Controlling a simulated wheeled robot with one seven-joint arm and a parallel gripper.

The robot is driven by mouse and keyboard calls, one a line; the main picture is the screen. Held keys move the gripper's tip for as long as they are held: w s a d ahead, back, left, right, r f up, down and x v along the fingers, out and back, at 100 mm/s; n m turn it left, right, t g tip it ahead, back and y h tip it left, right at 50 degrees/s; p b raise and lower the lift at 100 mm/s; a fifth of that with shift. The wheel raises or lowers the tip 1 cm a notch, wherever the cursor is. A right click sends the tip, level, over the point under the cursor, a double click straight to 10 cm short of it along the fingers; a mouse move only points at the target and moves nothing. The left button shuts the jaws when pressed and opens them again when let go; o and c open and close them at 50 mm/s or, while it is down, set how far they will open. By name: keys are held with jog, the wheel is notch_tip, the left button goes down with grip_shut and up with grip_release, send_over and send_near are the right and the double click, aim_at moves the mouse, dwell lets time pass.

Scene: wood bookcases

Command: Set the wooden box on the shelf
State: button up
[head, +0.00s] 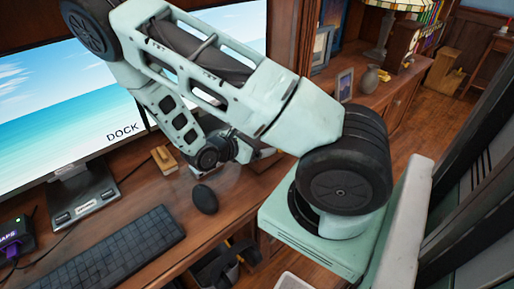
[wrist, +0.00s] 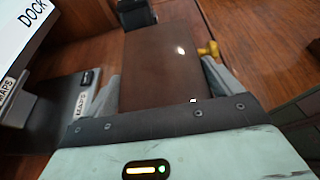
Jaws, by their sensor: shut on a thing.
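The wooden box (wrist: 160,45) shows in the wrist view as a dark brown, smooth-faced block between my two grey fingers. My gripper (wrist: 161,72) is shut on it, with one finger along each side. A small yellow knob (wrist: 208,48) shows at the box's right edge; I cannot tell whether it belongs to the box. In the head view my own arm hides most of the gripper, and I cannot make out the box there. A wooden cabinet with a shelf-like top (head: 375,85) stands at the back right; I cannot tell whether it is the shelf meant.
A desk holds a large monitor (head: 40,110), a keyboard (head: 115,255), a dark mouse (head: 204,199) and a small wooden item (head: 163,158). A lamp (head: 400,15), a vase (head: 369,79) and picture frames (head: 344,85) stand on the cabinet. Wood floor (head: 435,120) lies open beyond.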

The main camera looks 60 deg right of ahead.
notch_tip(320, 180, up, 8)
dwell(0.4)
